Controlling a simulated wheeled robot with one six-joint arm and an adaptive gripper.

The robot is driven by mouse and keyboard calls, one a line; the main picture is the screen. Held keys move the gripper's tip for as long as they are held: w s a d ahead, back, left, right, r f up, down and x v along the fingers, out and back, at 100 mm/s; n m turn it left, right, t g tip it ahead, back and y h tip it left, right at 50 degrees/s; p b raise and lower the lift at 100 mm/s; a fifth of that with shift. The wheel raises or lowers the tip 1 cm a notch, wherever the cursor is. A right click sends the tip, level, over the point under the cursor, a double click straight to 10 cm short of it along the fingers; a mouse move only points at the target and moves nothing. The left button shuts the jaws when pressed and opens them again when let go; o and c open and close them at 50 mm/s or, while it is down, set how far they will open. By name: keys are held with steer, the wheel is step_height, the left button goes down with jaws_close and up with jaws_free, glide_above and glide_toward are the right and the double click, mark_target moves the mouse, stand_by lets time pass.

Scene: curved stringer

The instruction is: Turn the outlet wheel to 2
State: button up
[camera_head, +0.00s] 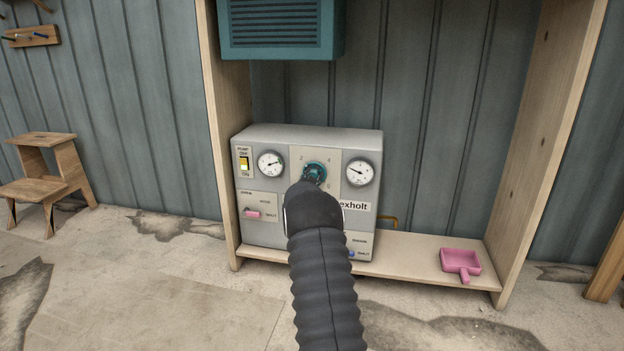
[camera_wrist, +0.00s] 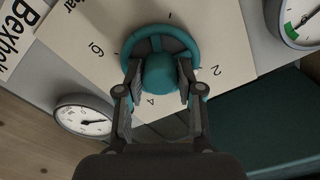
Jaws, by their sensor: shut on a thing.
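The teal outlet wheel (camera_head: 316,169) sits on a pale dial plate on the front of a grey machine (camera_head: 310,136). In the wrist view the wheel (camera_wrist: 187,35) shows a round rim and a raised hub, with 2, 4 and 6 printed around it. My gripper (camera_head: 309,180) reaches the wheel from the front. In the wrist view my gripper (camera_wrist: 162,76) has one finger on each side of the hub and is shut on it. Fingers and hub hide part of the rim, and I cannot tell which number the wheel points to.
Gauges flank the wheel, a left gauge (camera_head: 271,164) and a right gauge (camera_head: 358,172). A yellow pump switch (camera_head: 243,163) and a pink lever (camera_head: 260,214) are at left. A pink scoop (camera_head: 461,262) lies on the shelf. A teal vented box (camera_head: 280,28) hangs above.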

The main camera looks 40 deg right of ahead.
stand_by(0.3)
steer(key=o, duration=1.2)
steer(key=shift+c, duration=0.2)
steer(key=v, duration=1.2)
